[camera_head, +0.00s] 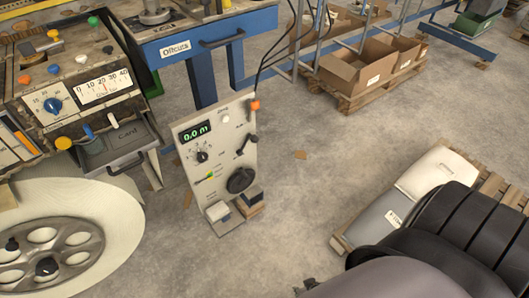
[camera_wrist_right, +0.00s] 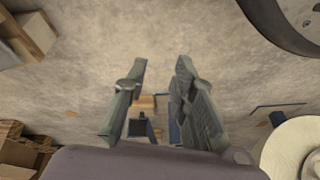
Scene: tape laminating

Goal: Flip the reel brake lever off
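A grey control panel (camera_head: 216,135) stands upright mid-left in the head view. It has a green 0.0 m display, dials and several levers. These include an orange-tipped lever (camera_head: 254,105) at the top right, a black-tipped lever (camera_head: 243,147) on the right, and a small green-and-yellow lever (camera_head: 206,179) lower left. Its labels are too small to read, so I cannot tell which is the reel brake lever. My right gripper (camera_wrist_right: 162,68) is open and empty in the wrist view, over the floor. My right arm fills the head view's lower right. My left gripper is out of view.
A large cream reel (camera_head: 118,220) with a grey hub is at the lower left, below a worn machine console (camera_head: 75,100). A blue-framed bench (camera_head: 205,42) stands behind the panel. Boxes on a pallet (camera_head: 360,72) stand at the back. Open floor lies right of the panel.

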